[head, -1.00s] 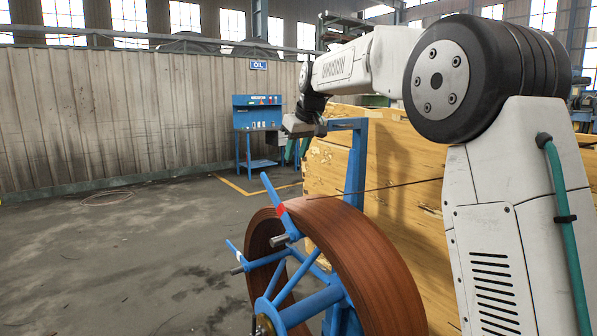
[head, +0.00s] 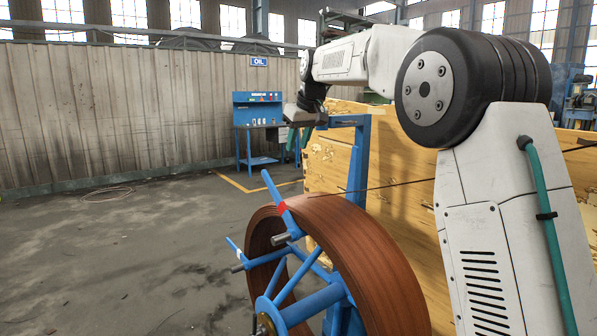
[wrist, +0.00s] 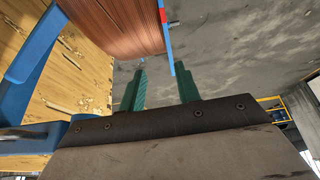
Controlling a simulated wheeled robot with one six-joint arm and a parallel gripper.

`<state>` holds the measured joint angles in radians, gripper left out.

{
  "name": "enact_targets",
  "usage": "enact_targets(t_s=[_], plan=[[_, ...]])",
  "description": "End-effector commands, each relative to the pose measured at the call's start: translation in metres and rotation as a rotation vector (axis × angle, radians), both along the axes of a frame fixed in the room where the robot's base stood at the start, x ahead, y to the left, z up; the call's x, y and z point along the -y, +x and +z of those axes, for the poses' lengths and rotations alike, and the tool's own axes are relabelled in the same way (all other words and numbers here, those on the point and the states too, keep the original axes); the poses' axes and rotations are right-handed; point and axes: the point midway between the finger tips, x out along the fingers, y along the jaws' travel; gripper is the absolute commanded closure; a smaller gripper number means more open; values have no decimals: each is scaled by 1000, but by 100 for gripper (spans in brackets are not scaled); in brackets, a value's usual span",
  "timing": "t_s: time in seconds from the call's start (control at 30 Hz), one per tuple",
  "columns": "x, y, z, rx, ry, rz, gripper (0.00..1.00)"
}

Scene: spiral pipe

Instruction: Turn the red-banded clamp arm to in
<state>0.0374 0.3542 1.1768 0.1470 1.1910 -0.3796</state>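The red-banded clamp arm (head: 274,192) is a blue bar with a red band, mounted on the blue reel beside the brown coil (head: 355,245). It points up and slightly left, its tip standing out beyond the coil's rim. In the wrist view the clamp arm (wrist: 168,40) hangs along the coil's edge, its red band near the top. My gripper (head: 297,145) is above and beyond the clamp arm in the head view, pointing down. In the wrist view my gripper (wrist: 162,78) has its two green fingers apart, with nothing between them.
A second blue clamp arm (head: 235,247) with a white band is at the reel's left. A blue post (head: 358,165) and a yellow wooden crate (head: 405,160) stand behind the coil. A blue workbench (head: 258,125) is farther back. The floor at left is open.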

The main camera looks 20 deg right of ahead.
Motion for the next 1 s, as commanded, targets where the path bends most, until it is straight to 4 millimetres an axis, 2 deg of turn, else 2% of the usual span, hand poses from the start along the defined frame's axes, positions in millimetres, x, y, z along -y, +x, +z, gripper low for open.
enact_targets(t_s=[0.17,0.27,0.5,0.7,1.0], plan=[[0,0,1,0,0,0,67],[1,-3,8,1,0,0,67],[6,-20,44,3,0,0,67],[9,-30,66,0,0,0,67],[9,-32,71,0,0,0,67]])
